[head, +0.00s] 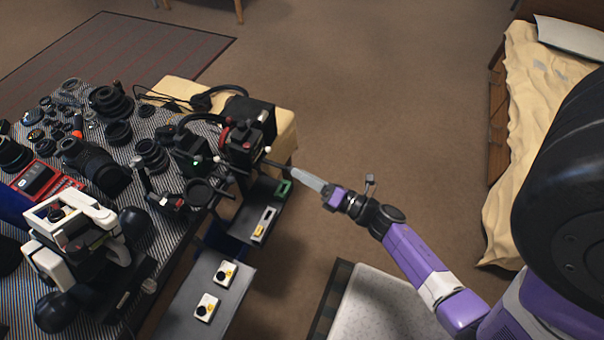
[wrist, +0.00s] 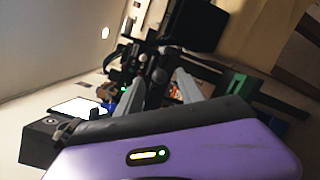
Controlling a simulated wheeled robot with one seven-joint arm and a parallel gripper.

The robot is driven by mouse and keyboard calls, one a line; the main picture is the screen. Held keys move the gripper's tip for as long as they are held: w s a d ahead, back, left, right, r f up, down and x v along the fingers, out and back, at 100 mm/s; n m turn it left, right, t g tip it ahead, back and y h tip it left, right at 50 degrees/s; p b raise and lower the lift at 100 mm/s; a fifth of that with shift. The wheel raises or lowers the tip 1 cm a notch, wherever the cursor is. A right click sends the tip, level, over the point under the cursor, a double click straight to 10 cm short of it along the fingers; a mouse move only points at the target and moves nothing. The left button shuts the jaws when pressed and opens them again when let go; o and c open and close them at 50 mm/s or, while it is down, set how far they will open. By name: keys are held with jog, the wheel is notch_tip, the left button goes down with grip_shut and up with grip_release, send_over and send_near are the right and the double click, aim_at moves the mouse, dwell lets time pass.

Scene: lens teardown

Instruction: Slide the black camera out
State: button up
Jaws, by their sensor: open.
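A black camera-like body (head: 243,142) with a red part stands on a dark rig at the right end of the crowded table. Several dark devices crowd round it, so I cannot tell for sure which one is the black camera. My gripper (head: 296,174) reaches in from the right, its pale fingers just right of the rig. In the wrist view my gripper (wrist: 160,77) has its fingers spread apart, with a dark upright part of the rig (wrist: 157,88) showing between them. I cannot tell whether the fingers touch it.
A striped cloth (head: 148,100) on the table holds several lenses. A white and black device (head: 78,240) stands front left. A grey shelf (head: 188,312) carries two white button boxes (head: 226,273). A bed (head: 528,130) is at the right. The floor behind my arm is clear.

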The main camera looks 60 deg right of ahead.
jog(key=s+a+b, duration=0.1)
jog(key=s, duration=0.5)
jog(key=shift+s, duration=0.4)
jog(key=a+r+m+h, duration=0.3)
jog(key=r+m, duration=0.6)
jog(key=m, duration=0.5)
jog(key=s+a+r+m+g+y, duration=0.1)
jog(key=s+a+r+m+y, duration=0.2)
jog(key=a, duration=0.6)
jog(key=s+a+r+m+g+y, duration=0.2)
jog(key=s+a+r+m, duration=0.3)
jog(key=a, duration=0.4)
jog(key=shift+a+m+y, duration=0.35)
jog(key=shift+m+y, duration=0.05)
jog(key=shift+m, duration=0.1)
